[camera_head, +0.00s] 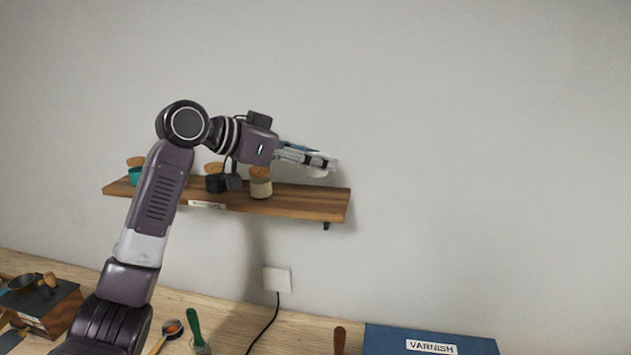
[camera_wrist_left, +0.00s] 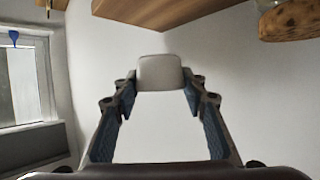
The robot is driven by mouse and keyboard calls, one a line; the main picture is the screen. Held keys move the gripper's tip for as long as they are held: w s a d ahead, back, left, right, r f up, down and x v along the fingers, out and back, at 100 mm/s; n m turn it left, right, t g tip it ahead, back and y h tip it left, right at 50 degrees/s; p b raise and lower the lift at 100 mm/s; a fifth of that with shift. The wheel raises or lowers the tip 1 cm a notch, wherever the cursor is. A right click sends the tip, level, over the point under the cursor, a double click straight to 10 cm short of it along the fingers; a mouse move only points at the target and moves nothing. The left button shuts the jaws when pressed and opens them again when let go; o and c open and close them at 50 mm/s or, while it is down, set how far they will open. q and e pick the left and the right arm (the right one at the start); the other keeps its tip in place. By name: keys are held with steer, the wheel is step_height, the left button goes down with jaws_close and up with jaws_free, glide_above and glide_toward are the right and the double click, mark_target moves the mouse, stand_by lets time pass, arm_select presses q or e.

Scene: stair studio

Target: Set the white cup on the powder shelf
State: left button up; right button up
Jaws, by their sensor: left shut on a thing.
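My left gripper (camera_head: 322,162) is shut on the white cup (camera_head: 318,171), which is partly hidden behind the fingers in the head view. In the left wrist view the white cup (camera_wrist_left: 160,73) sits between the fingertips of the gripper (camera_wrist_left: 160,88). The powder shelf (camera_head: 310,203) is a wooden wall board with a small label on its front edge. In the head view the cup appears just above the bare right end of the shelf. Whether it touches the board is hard to tell. The shelf (camera_wrist_left: 165,10) also shows along the top of the left wrist view.
A cream jar (camera_head: 261,188), a black jar (camera_head: 215,184) and a teal jar (camera_head: 134,176), all cork-topped, stand on the shelf. The shelf's right end looks clear. Below are a wall socket (camera_head: 277,280), a blue varnish box (camera_head: 390,340) and tools on the bench.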

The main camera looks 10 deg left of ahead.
mark_target(313, 200)
arm_select(q)
steer(key=shift+s+a+f, duration=0.1)
steer(key=shift+a+f, duration=0.05)
steer(key=shift+f, duration=0.4)
steer(key=shift+a+f, duration=0.15)
steer(key=shift+f, duration=0.1)
step_height(313, 200, down, 4)
steer(key=shift+r+p, duration=0.25)
steer(key=shift+p, duration=0.35)
steer(key=shift+f, duration=0.3)
arm_select(e)
steer(key=shift+s+a+r, duration=0.4)
steer(key=shift+a+r, duration=0.35)
steer(key=shift+a, duration=0.1)
steer(key=shift+d, duration=0.1)
arm_select(q)
steer(key=shift+f, duration=0.1)
steer(key=o, duration=1.2)
steer(key=shift+c, duration=0.2)
arm_select(e)
steer(key=shift+w+d, duration=0.25)
steer(key=shift+d, duration=0.2)
